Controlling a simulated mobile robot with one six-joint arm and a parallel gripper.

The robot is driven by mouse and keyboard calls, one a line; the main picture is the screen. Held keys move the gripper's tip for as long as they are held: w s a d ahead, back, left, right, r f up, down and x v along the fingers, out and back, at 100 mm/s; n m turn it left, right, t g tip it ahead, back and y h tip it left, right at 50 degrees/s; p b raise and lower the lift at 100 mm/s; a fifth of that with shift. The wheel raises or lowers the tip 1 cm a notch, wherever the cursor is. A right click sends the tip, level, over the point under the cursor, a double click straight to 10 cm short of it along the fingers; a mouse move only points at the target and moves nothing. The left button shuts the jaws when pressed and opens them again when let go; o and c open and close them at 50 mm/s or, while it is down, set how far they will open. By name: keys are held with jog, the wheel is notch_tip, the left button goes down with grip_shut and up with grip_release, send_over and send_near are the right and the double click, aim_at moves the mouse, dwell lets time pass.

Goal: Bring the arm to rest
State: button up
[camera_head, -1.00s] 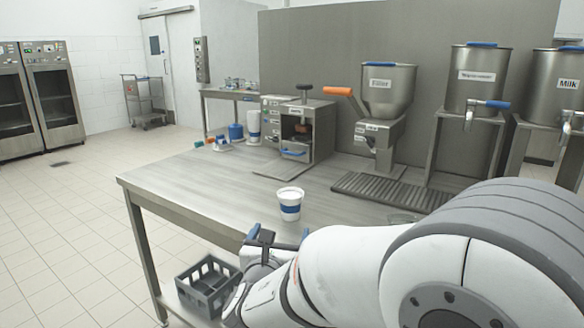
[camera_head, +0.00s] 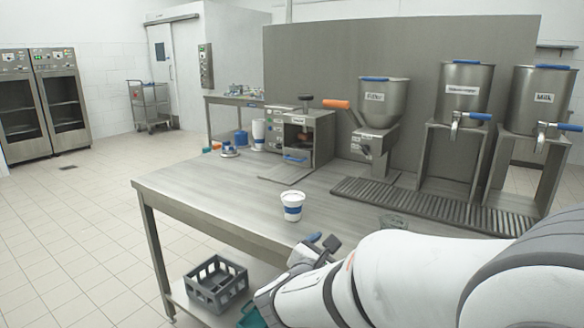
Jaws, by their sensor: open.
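My white arm reaches in from the lower right, and my gripper (camera_head: 322,242) is near the front edge of the steel table (camera_head: 215,194). Its dark finger and blue tip show apart, open with nothing visible between them. A white cup with a blue band (camera_head: 292,206) stands upright on the table, just beyond and left of the gripper, apart from it. The arm hides part of the table's front and right side.
A grey crate (camera_head: 216,284) sits on the lower shelf, with a teal item (camera_head: 250,316) partly hidden beside my arm. The sealing machine (camera_head: 301,138), filler hopper (camera_head: 378,105) and labelled tanks (camera_head: 541,98) stand at the back.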

jog(key=s+d+r+m+g+p, duration=0.3)
jog(key=s+d+m+g+p, duration=0.5)
jog(key=s+d+m, duration=0.4)
jog(key=s+a+r+m+g+y+p, duration=0.2)
jog(key=s+a+r+m+y+p, duration=0.3)
jog(key=m, duration=0.9)
jog(key=s+a+y+p, duration=0.1)
jog(key=s+y+p, duration=0.1)
jog(key=s+y, duration=0.1)
jog(key=shift+s+r+g+p, duration=0.2)
jog(key=shift+r+g+p, duration=0.1)
jog(key=shift+g, duration=0.1)
